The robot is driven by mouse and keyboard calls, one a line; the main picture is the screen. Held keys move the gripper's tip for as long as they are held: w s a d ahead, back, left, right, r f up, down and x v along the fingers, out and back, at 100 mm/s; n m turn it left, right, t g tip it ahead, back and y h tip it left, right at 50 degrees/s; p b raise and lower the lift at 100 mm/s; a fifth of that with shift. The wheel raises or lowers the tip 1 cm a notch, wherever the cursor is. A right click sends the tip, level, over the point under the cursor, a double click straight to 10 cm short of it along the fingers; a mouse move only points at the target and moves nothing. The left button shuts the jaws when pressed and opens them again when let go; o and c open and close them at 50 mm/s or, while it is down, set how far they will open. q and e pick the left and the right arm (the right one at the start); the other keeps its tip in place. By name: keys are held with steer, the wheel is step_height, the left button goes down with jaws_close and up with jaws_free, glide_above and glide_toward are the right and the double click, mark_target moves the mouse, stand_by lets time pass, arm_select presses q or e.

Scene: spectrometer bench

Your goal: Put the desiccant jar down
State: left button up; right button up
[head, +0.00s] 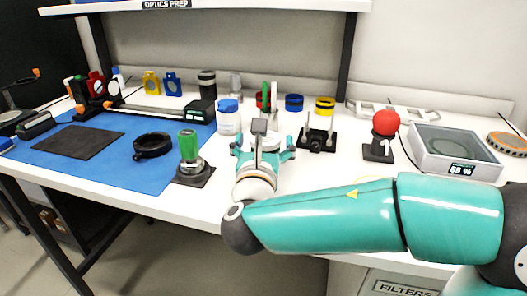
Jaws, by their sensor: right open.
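A white jar with a blue lid (229,119), which I take for the desiccant jar, stands upright on the white bench at the right edge of the blue mat. My right gripper (263,145) is just to the right of it and nearer the front, with its teal fingers spread open. A pale round shape shows between the fingers; I cannot tell whether it is part of the gripper or a thing behind it. I cannot tell whether the left finger touches the jar. My left gripper is out of view.
A black mount (317,139), a red ball on a stand (386,123) and a grey box with a display (455,152) are to the right. The front left bench edge is clear.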

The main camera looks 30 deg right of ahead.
steer(key=shift+d, duration=0.1)
steer(key=c, duration=1.5)
steer(key=shift+o, duration=0.2)
